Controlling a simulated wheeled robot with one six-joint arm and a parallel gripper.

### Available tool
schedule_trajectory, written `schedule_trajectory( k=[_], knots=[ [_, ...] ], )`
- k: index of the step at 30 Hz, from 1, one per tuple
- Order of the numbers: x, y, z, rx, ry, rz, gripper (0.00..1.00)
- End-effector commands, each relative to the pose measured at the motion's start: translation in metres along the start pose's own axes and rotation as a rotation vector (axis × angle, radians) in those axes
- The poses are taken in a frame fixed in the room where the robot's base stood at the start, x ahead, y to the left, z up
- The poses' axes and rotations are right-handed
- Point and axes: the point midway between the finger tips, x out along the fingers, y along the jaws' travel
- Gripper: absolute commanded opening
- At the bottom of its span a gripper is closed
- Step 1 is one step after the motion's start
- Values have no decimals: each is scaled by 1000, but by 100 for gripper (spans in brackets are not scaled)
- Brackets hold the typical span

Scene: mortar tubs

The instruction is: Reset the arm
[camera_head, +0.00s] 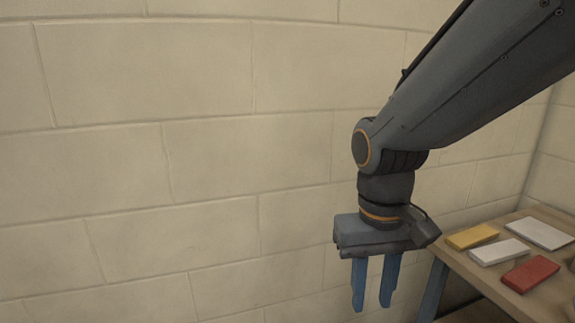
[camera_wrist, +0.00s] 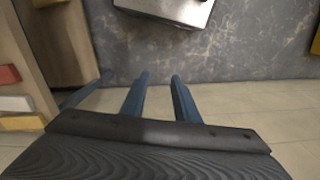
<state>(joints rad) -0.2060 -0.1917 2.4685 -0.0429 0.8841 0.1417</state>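My arm reaches in from the upper right in the head view. My gripper (camera_head: 372,302) hangs with its two blue fingers pointing down, left of a wooden table and in front of the block wall. In the wrist view my gripper (camera_wrist: 158,78) shows two fingers with a clear gap between them. It is open and nothing is between the fingers.
A wooden table (camera_head: 462,262) at right carries a yellow block (camera_head: 472,236), a white block (camera_head: 499,252), a red block (camera_head: 530,274) and a pale flat slab (camera_head: 540,232). The wrist view shows a metallic box (camera_wrist: 172,8) on a grey surface (camera_wrist: 240,45).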

Motion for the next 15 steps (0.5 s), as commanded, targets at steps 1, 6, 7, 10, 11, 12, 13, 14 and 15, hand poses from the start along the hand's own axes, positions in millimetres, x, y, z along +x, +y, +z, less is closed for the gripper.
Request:
schedule_trajectory(
  k=[1,6,7,10,11,12,13,14,15],
  knots=[
    [0,-10,8,-36,7,-16,28],
    [1,-40,32,-147,23,-73,28],
    [2,-45,37,-167,26,-82,28],
    [-4,-46,41,-175,27,-91,28],
    [-5,-45,40,-169,27,-89,28],
    [-8,-43,40,-164,27,-88,28],
    [-9,-42,40,-160,26,-87,28],
    [-11,-40,40,-155,26,-86,28],
    [-13,-38,40,-149,25,-84,28]
  ],
)
